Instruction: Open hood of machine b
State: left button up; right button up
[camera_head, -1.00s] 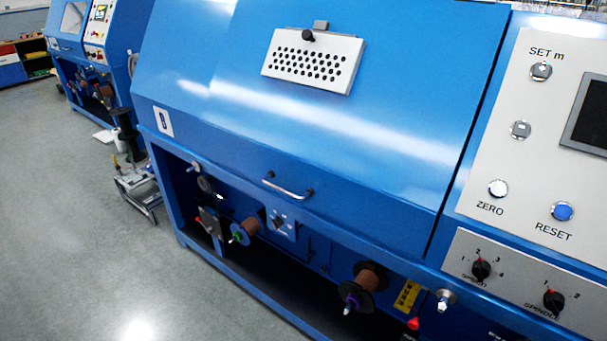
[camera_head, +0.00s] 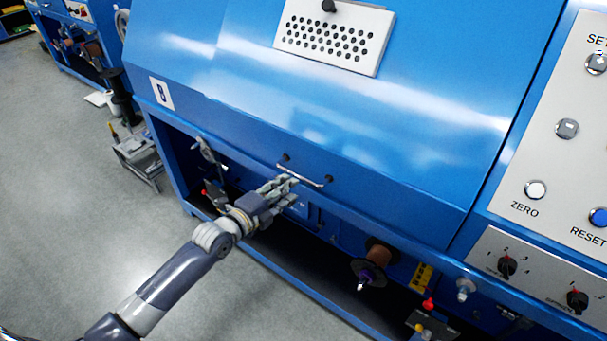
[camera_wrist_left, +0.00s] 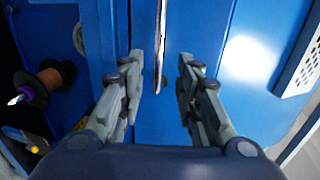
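The blue hood (camera_head: 330,100) of the machine labelled with a white plate (camera_head: 161,93) is down, in the middle of the head view. Its silver bar handle (camera_head: 301,176) sits near the lower edge. My left gripper (camera_head: 288,184) is at the handle. In the left wrist view its two fingers (camera_wrist_left: 159,85) are spread apart, and the handle (camera_wrist_left: 160,45) runs upright in the picture between them. The fingers look clear of the bar on both sides. My right gripper is not in view.
A perforated white panel (camera_head: 335,38) is on the hood. The control panel (camera_head: 550,150) stands at the right. Spools (camera_head: 375,262) and knobs sit in the open bay below the hood. A small metal cart (camera_head: 137,155) stands on the floor at left, with open floor in front.

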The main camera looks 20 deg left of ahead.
aim_at(301, 176)
pick_arm(q)
jog(key=x, duration=0.8)
jog(key=shift+w+a, duration=0.1)
jog(key=shift+a, duration=0.05)
grip_shut()
